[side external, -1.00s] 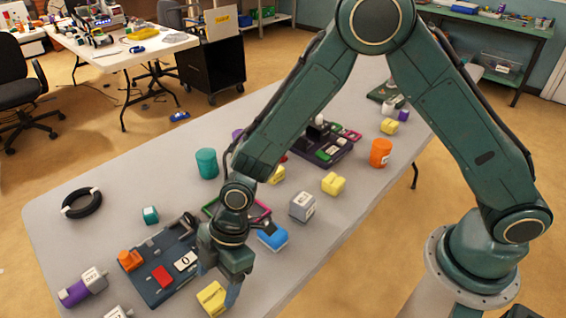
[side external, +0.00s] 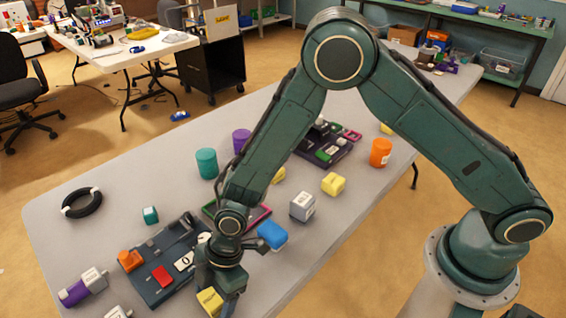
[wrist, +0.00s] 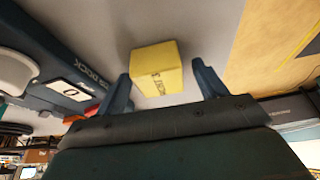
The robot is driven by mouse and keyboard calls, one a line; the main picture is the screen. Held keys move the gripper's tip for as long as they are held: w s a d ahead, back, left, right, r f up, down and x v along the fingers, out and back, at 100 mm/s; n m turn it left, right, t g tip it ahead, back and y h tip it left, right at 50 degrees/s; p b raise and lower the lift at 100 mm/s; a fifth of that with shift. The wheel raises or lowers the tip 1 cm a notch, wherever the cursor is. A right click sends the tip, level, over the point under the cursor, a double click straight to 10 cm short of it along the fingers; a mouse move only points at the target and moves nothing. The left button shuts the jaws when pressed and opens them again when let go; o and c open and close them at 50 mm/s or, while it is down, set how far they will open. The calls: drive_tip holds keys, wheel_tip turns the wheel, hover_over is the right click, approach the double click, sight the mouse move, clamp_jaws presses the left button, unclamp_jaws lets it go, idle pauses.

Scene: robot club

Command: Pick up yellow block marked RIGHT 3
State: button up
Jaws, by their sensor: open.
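The yellow block (wrist: 156,62) marked with lettering that reads like RIGHT 3 lies on the grey table in the wrist view, between and just beyond my open fingers. My gripper (wrist: 160,88) has one finger on either side of it, with gaps visible. In the side external view the same yellow block (side external: 210,300) is near the front table edge, partly hidden by my gripper (side external: 217,293), which is low over it. I cannot tell from this view whether the fingers touch it.
A dark dock tray (side external: 150,290) with orange, red and white pieces lies just left of my gripper. A blue block (side external: 272,235), a grey block (side external: 302,207) and another yellow block (side external: 333,184) stand to the right. The front table edge (wrist: 232,50) is close to the block.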

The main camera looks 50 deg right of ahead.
sight(213, 296)
drive_tip(key=c, duration=1.1)
drive_tip(key=shift+r, duration=0.1)
wheel_tip(213, 296, up, 20)
drive_tip(key=shift+f, duration=0.1)
idle(0.7)
